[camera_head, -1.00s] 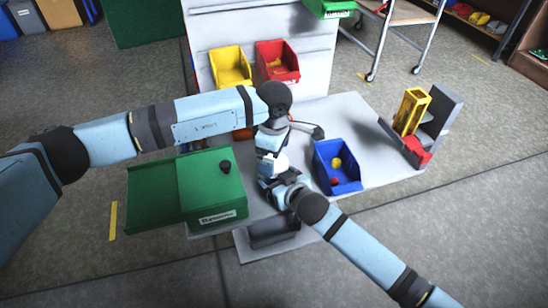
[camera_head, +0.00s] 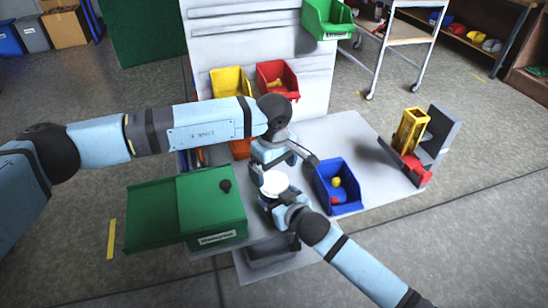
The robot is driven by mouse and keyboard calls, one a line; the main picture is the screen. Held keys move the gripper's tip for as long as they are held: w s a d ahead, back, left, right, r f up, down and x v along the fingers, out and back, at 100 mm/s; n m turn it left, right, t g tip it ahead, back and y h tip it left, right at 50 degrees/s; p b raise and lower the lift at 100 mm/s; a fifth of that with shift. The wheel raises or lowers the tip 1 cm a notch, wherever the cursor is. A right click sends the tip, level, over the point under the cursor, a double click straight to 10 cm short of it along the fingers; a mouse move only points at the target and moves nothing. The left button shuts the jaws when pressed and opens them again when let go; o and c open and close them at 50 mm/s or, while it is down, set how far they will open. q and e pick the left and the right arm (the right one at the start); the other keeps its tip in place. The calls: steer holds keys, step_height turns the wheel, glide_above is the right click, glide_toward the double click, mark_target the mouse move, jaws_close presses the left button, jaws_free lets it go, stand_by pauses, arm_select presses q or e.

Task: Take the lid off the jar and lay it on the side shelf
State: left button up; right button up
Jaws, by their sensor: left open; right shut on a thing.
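The jar (camera_head: 273,184) shows only as a round white top between my two grippers, over the grey workbench. I cannot tell where the lid ends and the jar begins. My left gripper (camera_head: 284,169) is open just above and behind the white top, its fingers spread apart. My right gripper (camera_head: 274,196) comes from the front right and is shut on the jar, whose body it mostly hides. A low grey ledge (camera_head: 247,271) juts out at the bench's front, with a dark bin on it. I cannot tell whether it is the side shelf.
A green box (camera_head: 212,200) stands left of the jar, a blue bin (camera_head: 341,200) with small coloured pieces close on the right. A yellow and red holder (camera_head: 411,132) stands at the bench's right end. Bare bench lies behind the blue bin.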

mark_target(274, 181)
arm_select(q)
steer(key=shift+f, duration=2.05)
steer(key=c, duration=0.9)
steer(key=shift+n, duration=1.8)
steer(key=shift+c, duration=0.3)
